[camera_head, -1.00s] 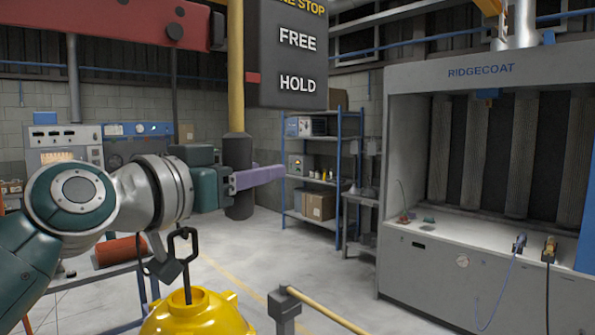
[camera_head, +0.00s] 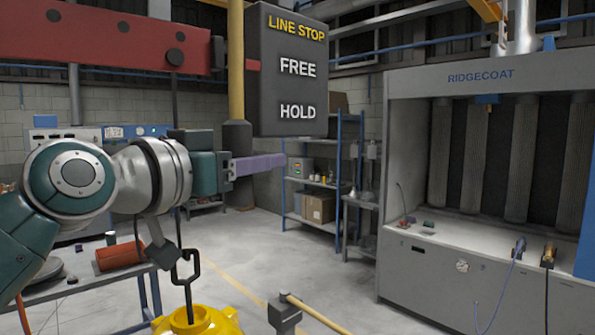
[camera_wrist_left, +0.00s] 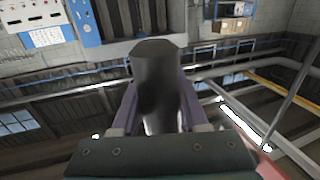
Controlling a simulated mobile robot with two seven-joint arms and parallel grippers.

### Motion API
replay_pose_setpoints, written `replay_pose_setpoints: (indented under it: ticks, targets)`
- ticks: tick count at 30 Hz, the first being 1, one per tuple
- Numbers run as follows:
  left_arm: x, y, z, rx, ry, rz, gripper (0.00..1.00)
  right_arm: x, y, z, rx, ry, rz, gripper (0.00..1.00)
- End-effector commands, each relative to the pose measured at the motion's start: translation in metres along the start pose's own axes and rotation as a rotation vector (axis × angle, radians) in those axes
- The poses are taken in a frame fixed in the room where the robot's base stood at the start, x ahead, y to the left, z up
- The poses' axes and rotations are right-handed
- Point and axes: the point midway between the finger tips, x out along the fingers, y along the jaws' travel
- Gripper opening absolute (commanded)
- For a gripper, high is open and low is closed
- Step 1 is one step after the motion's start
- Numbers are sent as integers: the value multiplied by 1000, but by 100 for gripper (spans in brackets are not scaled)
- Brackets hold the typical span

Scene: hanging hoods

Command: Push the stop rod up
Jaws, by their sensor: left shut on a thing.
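The stop rod is a yellow pole (camera_head: 236,60) with a thick dark grip (camera_head: 237,136) at its lower end, hanging upright beside the dark LINE STOP box (camera_head: 290,90). A small red pointer (camera_head: 253,66) on the rod is level with the word FREE, above HOLD. My left gripper (camera_head: 262,163) reaches in from the left, its purple fingers at the dark grip. In the left wrist view the dark grip (camera_wrist_left: 156,75) stands between the two purple fingers, which are shut on it. My right gripper is not in view.
A red beam (camera_head: 110,38) crosses the upper left. A yellow object (camera_head: 200,322) hangs from a dark hook (camera_head: 187,275) below my left wrist. A Ridgecoat booth (camera_head: 440,240) and blue shelves (camera_head: 312,190) stand further back. The floor between is mostly clear.

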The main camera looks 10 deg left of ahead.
Motion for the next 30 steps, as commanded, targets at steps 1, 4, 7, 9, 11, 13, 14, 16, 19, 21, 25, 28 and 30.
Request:
replay_pose_setpoints:
  ticks: [1,4,7,9,11,13,14,16,19,21,25,28,30]
  targets:
    - [0,0,-14,3,11,-1,0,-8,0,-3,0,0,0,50]
    - [0,0,-16,1,12,-2,0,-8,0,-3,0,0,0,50]
    - [0,0,-16,0,15,-2,0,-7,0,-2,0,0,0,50]
    - [0,0,-17,0,17,-2,0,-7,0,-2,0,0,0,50]
    - [0,0,-17,0,18,-2,0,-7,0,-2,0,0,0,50]
    - [0,0,-18,0,19,-1,49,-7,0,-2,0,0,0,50]
    - [0,0,-17,0,18,-1,52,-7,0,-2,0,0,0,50]
    - [0,0,-16,0,15,-1,60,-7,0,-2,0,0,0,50]
    - [0,0,-14,0,12,-1,71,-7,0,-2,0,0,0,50]
    - [0,0,-14,0,10,-1,74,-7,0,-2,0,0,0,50]
    - [0,0,-13,0,7,-1,74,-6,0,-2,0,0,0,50]
    - [-1,0,-12,0,7,-1,74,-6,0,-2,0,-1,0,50]
    - [-4,0,-11,1,7,-1,74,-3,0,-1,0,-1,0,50]
